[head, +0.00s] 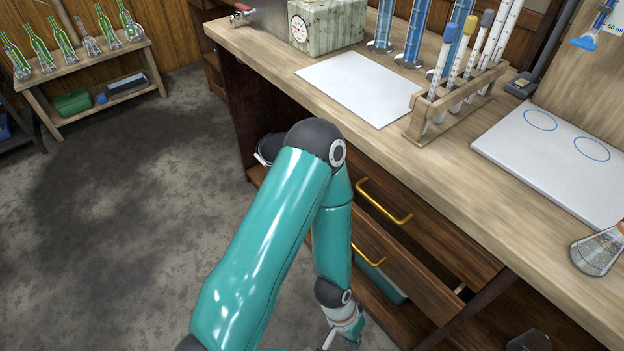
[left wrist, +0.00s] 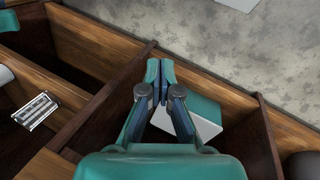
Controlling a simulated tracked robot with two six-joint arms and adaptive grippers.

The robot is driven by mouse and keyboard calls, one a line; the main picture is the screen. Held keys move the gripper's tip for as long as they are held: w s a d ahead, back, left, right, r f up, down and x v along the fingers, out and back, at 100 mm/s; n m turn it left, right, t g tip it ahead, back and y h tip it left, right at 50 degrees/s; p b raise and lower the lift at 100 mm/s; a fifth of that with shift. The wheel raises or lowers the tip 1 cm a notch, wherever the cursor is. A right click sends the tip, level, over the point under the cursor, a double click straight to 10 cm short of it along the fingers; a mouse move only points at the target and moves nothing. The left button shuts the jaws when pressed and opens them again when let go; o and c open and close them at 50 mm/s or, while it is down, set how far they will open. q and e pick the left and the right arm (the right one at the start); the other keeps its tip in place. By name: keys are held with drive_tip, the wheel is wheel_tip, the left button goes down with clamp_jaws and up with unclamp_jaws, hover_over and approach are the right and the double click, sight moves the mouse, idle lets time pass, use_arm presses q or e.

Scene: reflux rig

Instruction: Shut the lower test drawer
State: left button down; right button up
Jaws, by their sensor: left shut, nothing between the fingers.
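The lower drawer (head: 408,272) has a wooden front with a yellow handle (head: 369,243). Its front stands out from the desk, and a dark gap shows above it, so it is at least partly open. The upper drawer (head: 430,235) is just above, with its own yellow handle. My left arm reaches down in front of the drawers at their left. My left gripper (left wrist: 160,76) is shut and empty, above wooden panels and open compartments in the left wrist view. Its fingertips are not clear in the head view. My right gripper is not in view.
A teal box (head: 385,283) sits low in the desk, below the lower drawer's front. The desk top carries a test tube rack (head: 450,108), a white sheet (head: 360,86) and a flask (head: 597,250). The floor (head: 110,210) at left is clear.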

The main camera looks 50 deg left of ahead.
use_arm(q)
drive_tip(key=w+a+r+n+t+y+b, duration=0.1)
drive_tip(key=w+a+r+n, duration=0.1)
drive_tip(key=a+r+n, duration=0.55)
drive_tip(key=w+a+r+n+t, duration=0.2)
drive_tip(key=a+r+n, duration=0.1)
drive_tip(key=a+n, duration=0.85)
drive_tip(key=a+r+n+t+y, duration=0.1)
drive_tip(key=a+r+n+t, duration=0.2)
drive_tip(key=a+r+n, duration=0.4)
drive_tip(key=a+r+n+t+y, duration=0.1)
drive_tip(key=a+r+n+t, duration=0.1)
drive_tip(key=a+r+n, duration=0.6)
drive_tip(key=w+d+f+b, duration=0.2)
drive_tip(key=w, duration=0.3)
drive_tip(key=w+d+f+m+b, duration=0.1)
drive_tip(key=w+f+b, duration=0.1)
drive_tip(key=w, duration=0.3)
drive_tip(key=shift+w+d+f, duration=0.3)
drive_tip(key=shift+d+f, duration=0.05)
